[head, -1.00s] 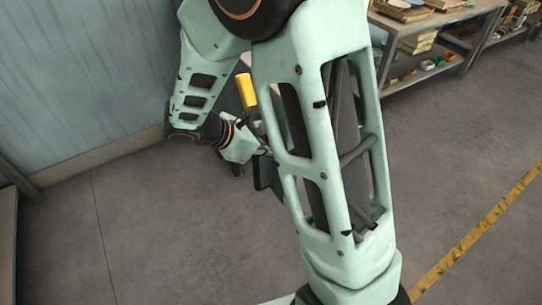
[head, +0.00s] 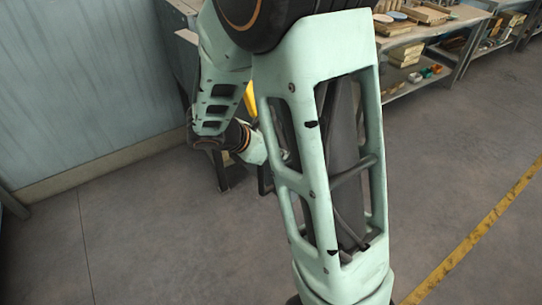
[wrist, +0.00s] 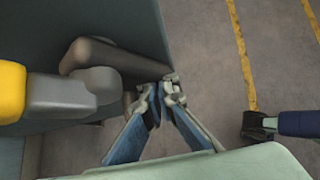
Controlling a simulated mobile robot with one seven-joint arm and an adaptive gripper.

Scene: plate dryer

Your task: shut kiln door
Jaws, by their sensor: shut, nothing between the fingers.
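The kiln is mostly hidden behind my arm in the head view. A yellow grip (head: 252,99) peeks out between my arm links. In the wrist view a grey-green panel (wrist: 120,22), probably the door, fills the upper left. A dark grey latch lever (wrist: 60,95) with the yellow grip (wrist: 12,92) lies in front of it. My gripper (wrist: 160,90) is shut and empty, its tips near the panel's edge and the dark bar (wrist: 115,60). I cannot tell whether they touch.
A workbench with shelves (head: 440,25) holding wooden boxes and small items stands at the back right. A pale corrugated wall (head: 80,90) is at the left. The floor (head: 450,150) on the right is clear, with a yellow stripe (head: 475,238).

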